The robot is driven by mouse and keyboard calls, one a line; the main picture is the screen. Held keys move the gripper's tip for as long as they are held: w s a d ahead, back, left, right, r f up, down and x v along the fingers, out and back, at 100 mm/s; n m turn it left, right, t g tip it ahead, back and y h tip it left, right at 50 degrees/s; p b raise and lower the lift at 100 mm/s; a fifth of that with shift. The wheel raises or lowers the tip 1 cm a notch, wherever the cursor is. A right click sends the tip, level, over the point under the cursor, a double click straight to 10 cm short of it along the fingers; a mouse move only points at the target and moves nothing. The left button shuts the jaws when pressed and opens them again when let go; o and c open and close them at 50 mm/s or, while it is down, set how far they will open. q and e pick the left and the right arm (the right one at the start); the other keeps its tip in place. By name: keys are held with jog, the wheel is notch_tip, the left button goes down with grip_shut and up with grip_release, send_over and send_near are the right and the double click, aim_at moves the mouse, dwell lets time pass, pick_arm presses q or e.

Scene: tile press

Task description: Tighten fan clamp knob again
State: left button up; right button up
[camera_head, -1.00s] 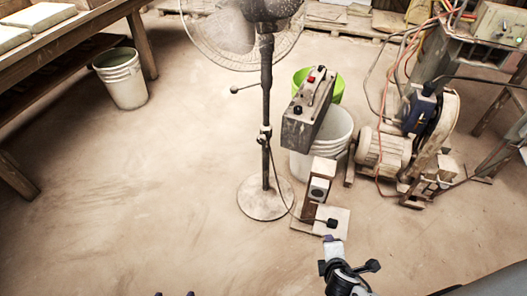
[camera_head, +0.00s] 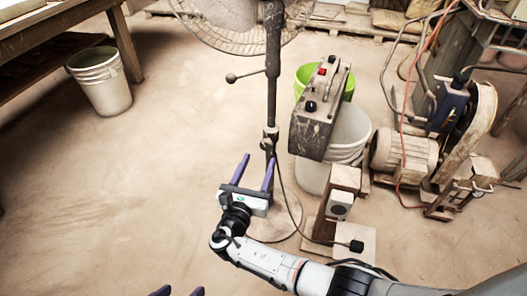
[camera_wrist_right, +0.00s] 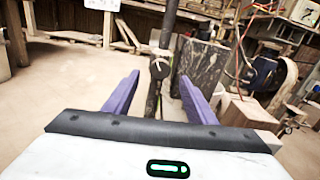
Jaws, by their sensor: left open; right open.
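The pedestal fan's dark pole (camera_head: 272,95) stands just beyond my right gripper. A dark clamp with a knob (camera_head: 270,135) sits midway up the pole. The round knob also shows in the right wrist view (camera_wrist_right: 159,68), ahead and between the fingers. My right gripper (camera_head: 257,161) is open and empty, its purple fingers pointing toward the clamp from below and in front; they look apart from the knob. A thin rod with a ball end (camera_head: 231,78) sticks out left, higher up. My left gripper (camera_head: 178,292) is open at the bottom edge, with only its purple fingertips showing.
A motor (camera_head: 402,155) stands further right. A cable runs across the fan base.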

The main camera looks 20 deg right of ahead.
aim_at(266, 147)
jog(key=b+x, duration=0.2)
jog(key=x, duration=0.4)
jog(key=shift+w+d+f, duration=0.1)
jog(key=shift+w+d, duration=0.1)
pick_arm(q)
jog(key=shift+w+d+r+t+h, duration=0.2)
jog(key=shift+d+r+h, duration=0.05)
jog(key=shift+d+r, duration=0.15)
jog(key=shift+w+d+r+t+h, duration=0.15)
jog(key=shift+d+r+t+h, duration=0.1)
jog(key=shift+d+r, duration=0.1)
pick_arm(e)
jog(key=shift+c, duration=0.2)
